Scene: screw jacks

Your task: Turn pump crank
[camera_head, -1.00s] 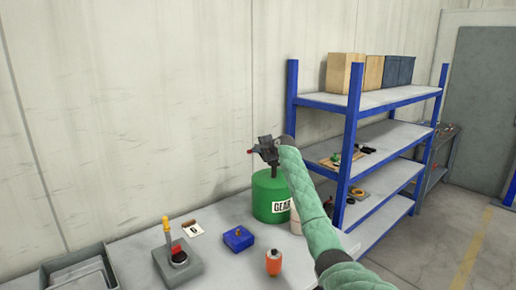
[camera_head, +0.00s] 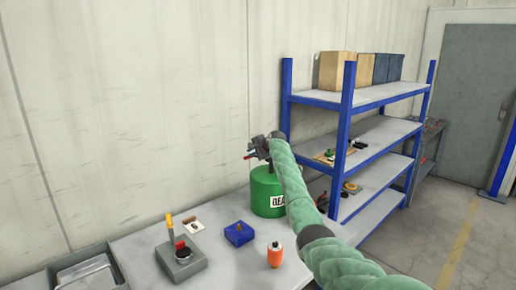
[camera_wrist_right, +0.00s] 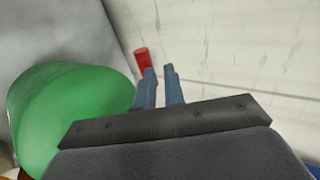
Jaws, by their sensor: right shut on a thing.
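A green drum (camera_head: 264,192) with a white label stands at the back of the grey bench; it also shows in the right wrist view (camera_wrist_right: 65,110). My right gripper (camera_head: 257,149) is above the drum top and shut on the pump crank. The crank's red handle (camera_head: 248,156) sticks out to the left of the gripper. In the right wrist view the red handle (camera_wrist_right: 142,60) rises beside and beyond the blue-grey fingertips (camera_wrist_right: 160,88). The fingers and wrist hide the rest of the crank. My left gripper is not in view.
On the bench (camera_head: 215,265) are an orange bottle (camera_head: 275,256), a blue box (camera_head: 239,234), a grey device with a yellow lever (camera_head: 181,258) and a grey tray (camera_head: 85,272). A blue-framed shelf (camera_head: 345,130) stands to the right. The wall is close behind the drum.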

